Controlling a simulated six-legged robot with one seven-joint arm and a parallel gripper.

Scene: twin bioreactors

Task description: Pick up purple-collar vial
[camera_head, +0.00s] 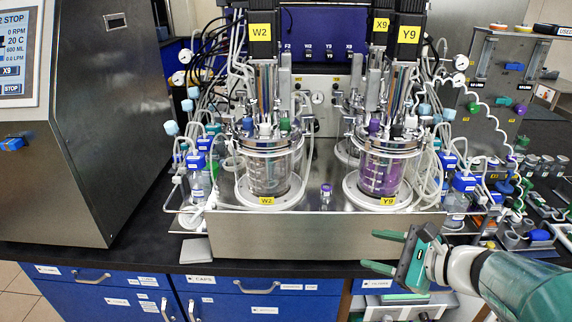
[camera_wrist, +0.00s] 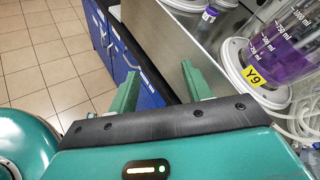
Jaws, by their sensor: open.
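The purple-collar vial (camera_head: 325,191) is small and clear and stands upright on the steel platform between the vessels labelled W2 (camera_head: 268,178) and Y9 (camera_head: 380,182).
The steel platform (camera_head: 310,238) has a raised front face above a black bench with blue drawers (camera_head: 255,300). Tubes and bottles crowd both sides of the vessels. A large steel cabinet (camera_head: 110,110) stands at left. Racks with vials (camera_head: 545,165) are at right.

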